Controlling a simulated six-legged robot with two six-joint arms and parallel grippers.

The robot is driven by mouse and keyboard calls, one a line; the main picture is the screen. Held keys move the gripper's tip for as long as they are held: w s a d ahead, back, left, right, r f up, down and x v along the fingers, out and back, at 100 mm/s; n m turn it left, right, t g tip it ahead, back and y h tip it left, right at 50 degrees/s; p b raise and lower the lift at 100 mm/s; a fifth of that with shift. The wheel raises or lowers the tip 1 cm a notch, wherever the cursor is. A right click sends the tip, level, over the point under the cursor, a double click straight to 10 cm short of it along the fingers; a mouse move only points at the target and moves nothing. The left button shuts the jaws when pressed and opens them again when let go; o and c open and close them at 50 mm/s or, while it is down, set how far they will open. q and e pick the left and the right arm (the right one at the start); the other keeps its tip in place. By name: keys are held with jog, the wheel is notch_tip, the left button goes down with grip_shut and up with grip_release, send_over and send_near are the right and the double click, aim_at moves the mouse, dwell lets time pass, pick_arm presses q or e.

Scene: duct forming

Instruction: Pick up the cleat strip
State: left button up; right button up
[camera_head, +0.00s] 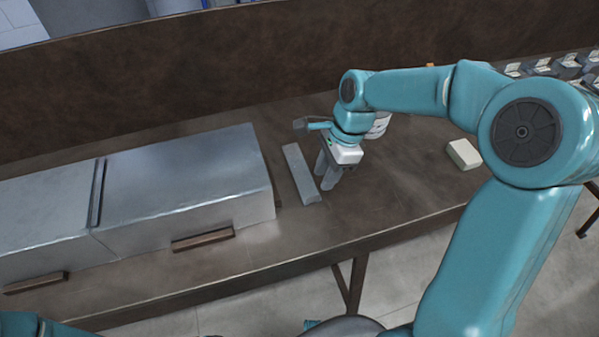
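The cleat strip, which I take to be the narrow grey strip (300,174), lies flat on the brown workbench to the right of the metal duct. My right gripper (325,178) points down just to the right of the strip, close beside it. Its two grey fingers look apart, with nothing seen between them. Whether a finger touches the strip is hard to tell. My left gripper is out of view; only a bit of my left arm shows at the bottom left corner.
Two large sheet-metal duct sections (185,175) fill the left of the bench (400,205), with wooden blocks (203,239) at their front edge. A pale block (463,154) lies to the right. Several small metal parts (567,66) stand at the far right. A brown back panel (200,75) rises behind.

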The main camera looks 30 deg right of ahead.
aim_at(315, 196)
jog(key=shift+s+x, duration=0.2)
jog(key=shift+x, duration=0.8)
jog(key=x, duration=0.5)
jog(key=shift+w+a+f, duration=0.15)
jog(key=shift+w, duration=0.2)
grip_shut()
